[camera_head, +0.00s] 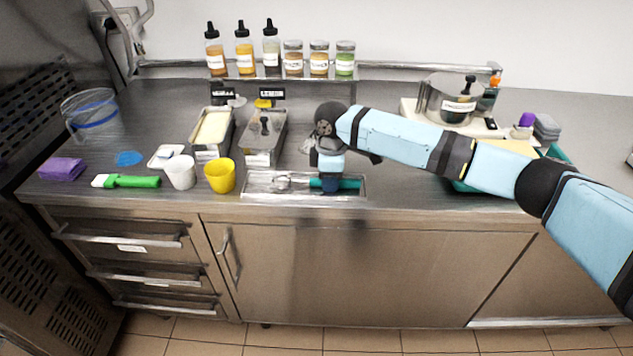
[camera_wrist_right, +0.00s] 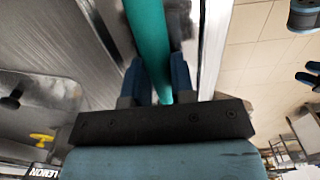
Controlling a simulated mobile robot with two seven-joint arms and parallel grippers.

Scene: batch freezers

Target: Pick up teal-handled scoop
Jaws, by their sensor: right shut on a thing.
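The teal-handled scoop (camera_head: 350,184) lies along a shallow metal tray (camera_head: 262,195) near the counter's front edge, its metal head toward the left. My right gripper (camera_head: 331,186) reaches down over the tray and is shut on the teal handle. In the right wrist view the teal handle (camera_wrist_right: 148,42) runs between the two blue fingers of my right gripper (camera_wrist_right: 155,80). I cannot tell whether the scoop is clear of the tray floor. My left gripper is not in view.
Metal pans (camera_head: 264,137) sit behind.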

